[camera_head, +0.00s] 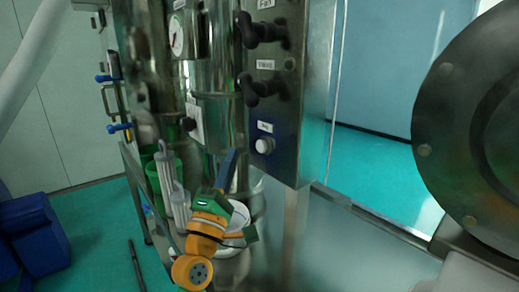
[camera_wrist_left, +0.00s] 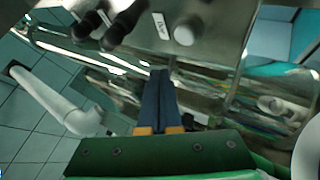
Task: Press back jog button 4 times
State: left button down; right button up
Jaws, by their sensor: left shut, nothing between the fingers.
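The jog button (camera_head: 264,145) is a round white button low on the steel control panel (camera_head: 310,90), under a small white label (camera_head: 265,127). It also shows near the top of the left wrist view (camera_wrist_left: 184,35), beside its label. My left gripper (camera_head: 230,155) has dark blue fingers, shut with nothing between them. In the head view its fingertips are left of the button and slightly lower. In the left wrist view the fingertips (camera_wrist_left: 160,74) are below the button, with a visible gap. My right gripper is not in view.
Two black knobs (camera_head: 262,30) (camera_head: 262,88) stick out of the panel above the button. Shiny steel cylinders and a pressure gauge (camera_head: 177,36) stand left of the panel. A large round metal plate (camera_head: 480,120) is at the right. A blue object (camera_head: 40,235) stands at lower left.

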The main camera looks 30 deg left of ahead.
aim_at(258, 142)
pick_arm(q)
jog(key=shift+w+d, duration=0.25)
jog(key=shift+w, duration=0.35)
jog(key=shift+w+d, duration=0.3)
jog(key=shift+w, duration=0.35)
jog(key=shift+w+d, duration=0.25)
jog(key=shift+w, duration=0.35)
dwell(0.6)
jog(key=shift+w+d, duration=0.15)
jog(key=shift+w, duration=0.2)
jog(key=shift+w+d, duration=0.2)
jog(key=shift+w, duration=0.25)
dwell(0.7)
jog(key=shift+s, duration=0.1)
jog(key=shift+s+a, duration=0.3)
jog(key=shift+s, duration=0.4)
